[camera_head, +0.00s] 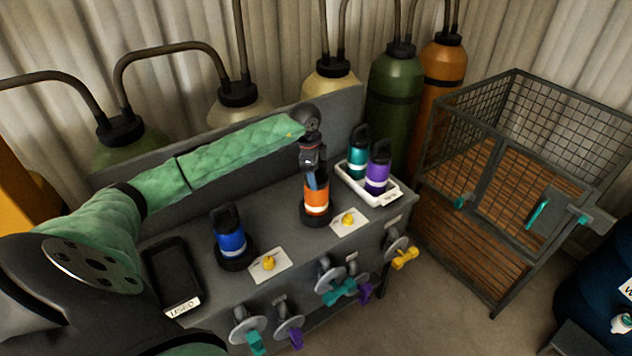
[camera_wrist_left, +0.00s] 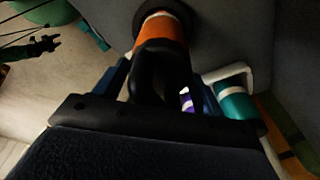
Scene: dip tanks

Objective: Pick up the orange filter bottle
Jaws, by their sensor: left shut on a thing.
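The orange filter bottle (camera_head: 317,200) has a white band and stands upright at a dark round base on the grey bench. My left gripper (camera_head: 314,180) comes down on it from above and is shut on its dark top, which it mostly hides in the head view. In the left wrist view the orange bottle (camera_wrist_left: 163,34) shows with its black handle between the fingers of my left gripper (camera_wrist_left: 158,88). I cannot tell any gap under the bottle. My right gripper is not in view.
A blue bottle (camera_head: 230,240) stands to the left on a dark round base. A white tray (camera_head: 350,181) to the right holds teal (camera_head: 357,165) and purple (camera_head: 377,178) bottles. An empty black tray (camera_head: 172,275) lies at the left. Valves line the bench front; a mesh cage (camera_head: 520,150) stands right.

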